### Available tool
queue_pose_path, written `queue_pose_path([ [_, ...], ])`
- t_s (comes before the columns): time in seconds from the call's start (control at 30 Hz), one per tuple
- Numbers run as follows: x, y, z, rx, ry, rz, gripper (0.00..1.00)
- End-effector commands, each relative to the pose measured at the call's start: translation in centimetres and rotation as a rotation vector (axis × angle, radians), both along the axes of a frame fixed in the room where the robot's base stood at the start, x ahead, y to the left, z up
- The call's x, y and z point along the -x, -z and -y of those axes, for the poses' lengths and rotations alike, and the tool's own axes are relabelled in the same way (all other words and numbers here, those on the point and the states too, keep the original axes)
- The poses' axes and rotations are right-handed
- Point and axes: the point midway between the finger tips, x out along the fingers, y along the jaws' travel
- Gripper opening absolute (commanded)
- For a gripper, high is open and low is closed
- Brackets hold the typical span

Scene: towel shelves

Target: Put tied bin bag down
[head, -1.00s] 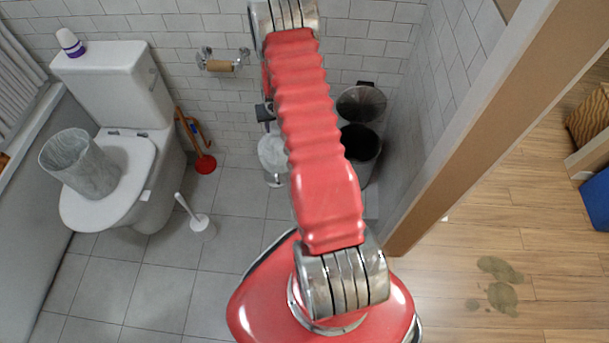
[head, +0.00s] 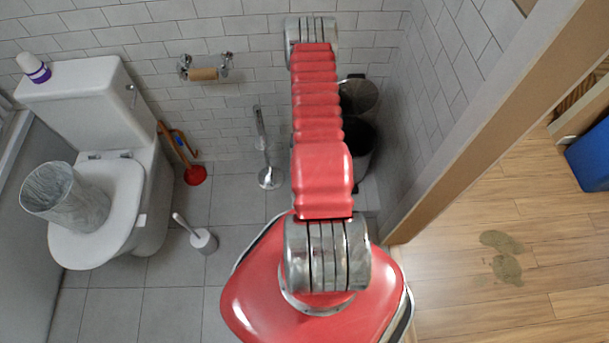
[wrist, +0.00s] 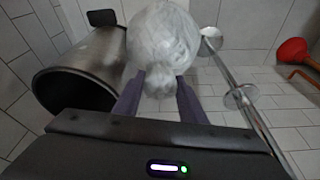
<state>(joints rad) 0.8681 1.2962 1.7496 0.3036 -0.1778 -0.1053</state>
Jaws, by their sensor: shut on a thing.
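The tied bin bag (wrist: 163,40) is a pale, translucent, rounded bundle in the wrist view. My gripper (wrist: 160,82) has purple fingers shut on its gathered neck, with the bag's body beyond the fingertips. In the wrist view the bag is to the right of an open steel pedal bin (wrist: 88,72). In the head view my red arm hides both the gripper and the bag.
The bin, lid up (head: 358,96), stands in the corner by the wall. A chrome stand (head: 268,178), a plunger (head: 194,174), a toilet brush (head: 203,240) and a toilet (head: 110,180) bearing a grey basket (head: 62,200) are to the left. Tiled floor between is clear.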

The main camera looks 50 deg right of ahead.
Motion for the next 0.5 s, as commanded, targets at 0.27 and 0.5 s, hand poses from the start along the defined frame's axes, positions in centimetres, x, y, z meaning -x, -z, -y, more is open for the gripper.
queue_pose_path([
  [0.27, -1.0, 0.3, -0.6, 0.0, -0.023, 0.001, 0.0],
  [0.5, -1.1, 2.8, -0.8, 0.0, -0.026, 0.001, 0.0],
])
